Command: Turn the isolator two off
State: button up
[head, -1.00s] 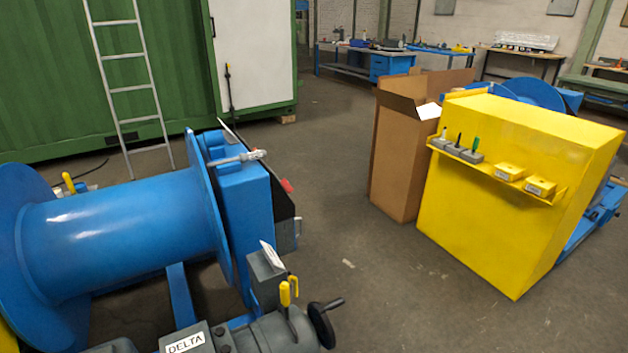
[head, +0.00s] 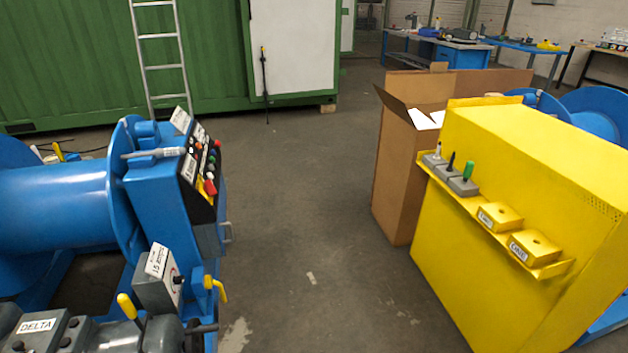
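A blue winch cabinet (head: 160,205) stands at the left beside a blue drum (head: 55,210). Its sloping black control panel (head: 202,170) carries several coloured buttons and a red knob or handle (head: 209,187) by a yellow patch. A grey box (head: 158,283) in front of the cabinet has a white label (head: 157,261) and a dark knob (head: 178,280) on its side. The small labels cannot be read, so I cannot tell which control is isolator two or how it is set. My gripper is not in view.
A yellow cabinet (head: 500,230) with a shelf of small tools and yellow boxes stands at the right, beside an open cardboard box (head: 395,170). A green container (head: 70,65) with a ladder (head: 160,55) is behind. The floor (head: 300,220) between is clear.

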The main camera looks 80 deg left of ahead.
aim_at(209, 190)
jog(key=i, duration=1.2)
jog(key=u, duration=3.3)
jog(key=i, duration=1.15)
jog(key=z, duration=0.35)
jog(key=i, duration=1.45)
jog(key=u, duration=0.3)
